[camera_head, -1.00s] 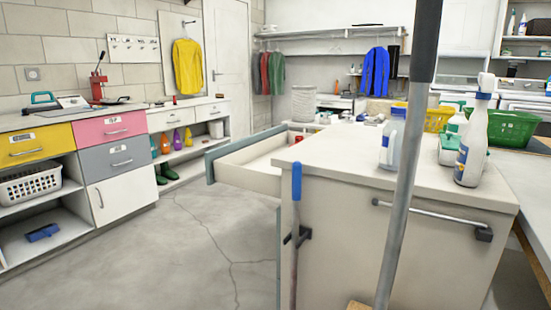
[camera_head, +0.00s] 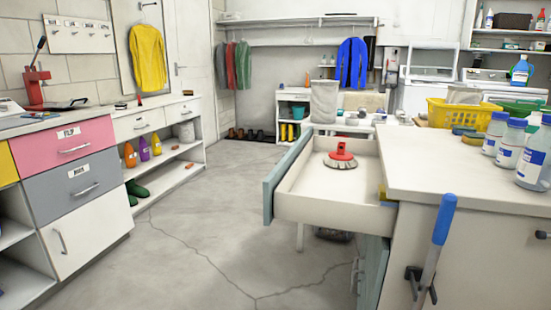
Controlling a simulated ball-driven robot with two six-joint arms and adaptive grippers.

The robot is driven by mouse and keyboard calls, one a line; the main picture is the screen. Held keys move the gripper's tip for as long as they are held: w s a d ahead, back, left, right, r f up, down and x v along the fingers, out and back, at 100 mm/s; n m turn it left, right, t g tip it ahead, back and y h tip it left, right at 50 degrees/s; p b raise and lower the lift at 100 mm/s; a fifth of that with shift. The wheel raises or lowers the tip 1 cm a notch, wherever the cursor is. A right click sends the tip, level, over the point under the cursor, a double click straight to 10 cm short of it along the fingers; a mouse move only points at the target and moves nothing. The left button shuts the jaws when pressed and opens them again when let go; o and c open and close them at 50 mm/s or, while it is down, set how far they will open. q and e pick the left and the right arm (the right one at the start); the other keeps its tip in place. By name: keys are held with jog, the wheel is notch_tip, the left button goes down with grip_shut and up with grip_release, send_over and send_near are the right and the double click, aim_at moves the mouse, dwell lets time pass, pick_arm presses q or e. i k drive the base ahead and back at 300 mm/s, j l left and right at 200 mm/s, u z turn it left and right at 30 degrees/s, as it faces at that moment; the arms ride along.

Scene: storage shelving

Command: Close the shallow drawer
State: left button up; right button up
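A shallow drawer (camera_head: 330,208) stands pulled out from the left side of the white island cabinet (camera_head: 450,176). Its front panel (camera_head: 284,178) is grey-blue and faces left. A red-topped scrub brush (camera_head: 341,157) lies inside the drawer. A lower grey-blue front with a metal handle (camera_head: 357,274) shows beneath the drawer. Neither of my grippers shows in the head view.
Several white bottles with blue caps (camera_head: 510,143) and a yellow basket (camera_head: 466,115) stand on the island top. A blue-handled tool (camera_head: 444,220) hangs on the island's near side. Grey floor (camera_head: 205,235) is clear between the island and the left cabinets.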

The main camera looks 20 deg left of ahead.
aim_at(301, 188)
jog(key=j+z, duration=0.25)
jog(key=j, duration=1)
jog(key=j+z, duration=0.2)
jog(key=j, duration=1.05)
jog(key=i+j+z, duration=0.15)
jog(key=i, duration=0.25)
jog(key=i+j+z, duration=0.15)
jog(key=i, duration=0.25)
jog(key=j, duration=0.1)
